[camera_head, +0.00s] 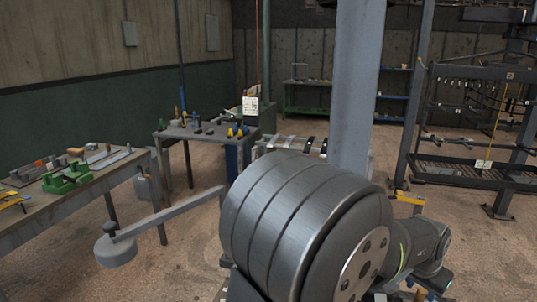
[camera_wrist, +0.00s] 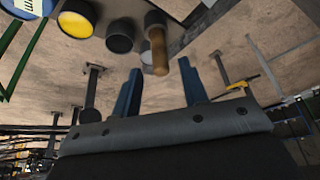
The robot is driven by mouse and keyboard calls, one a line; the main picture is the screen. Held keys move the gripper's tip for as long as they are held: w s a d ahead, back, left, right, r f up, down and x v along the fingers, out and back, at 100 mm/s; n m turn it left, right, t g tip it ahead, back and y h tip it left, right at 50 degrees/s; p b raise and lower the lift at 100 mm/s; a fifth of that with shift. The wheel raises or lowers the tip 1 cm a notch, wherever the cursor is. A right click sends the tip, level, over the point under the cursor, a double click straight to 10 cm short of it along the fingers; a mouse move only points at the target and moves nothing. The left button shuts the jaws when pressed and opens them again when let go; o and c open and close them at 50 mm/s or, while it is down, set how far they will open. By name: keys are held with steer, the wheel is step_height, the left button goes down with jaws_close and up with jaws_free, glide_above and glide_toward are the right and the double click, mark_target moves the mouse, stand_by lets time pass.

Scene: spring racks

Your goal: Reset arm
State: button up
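My gripper (camera_wrist: 160,66) shows in the wrist view as two blue fingers that stand apart with a clear gap. Nothing is visibly clamped between them. A brown rod-like handle (camera_wrist: 159,55) appears in the gap between the fingertips; its distance from them is unclear. In the head view my gripper cannot be made out. My arm (camera_head: 425,250) shows at lower right, partly hidden behind a large ribbed grey metal cylinder (camera_head: 285,215).
A workbench (camera_head: 75,203) with a green vise (camera_head: 68,178) stands at left, and a tool table (camera_head: 190,131) behind it. A grey post (camera_head: 357,90) rises at centre. A dark rack (camera_head: 470,172) stands at right. Brown floor lies between. Yellow-topped and dark cylinders (camera_wrist: 76,20) show in the wrist view.

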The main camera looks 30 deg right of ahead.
mark_target(423, 290)
steer(key=x, duration=0.6)
steer(key=shift+f, duration=0.15)
step_height(423, 290, up, 3)
steer(key=shift+a+r, duration=0.1)
steer(key=shift+r, duration=0.65)
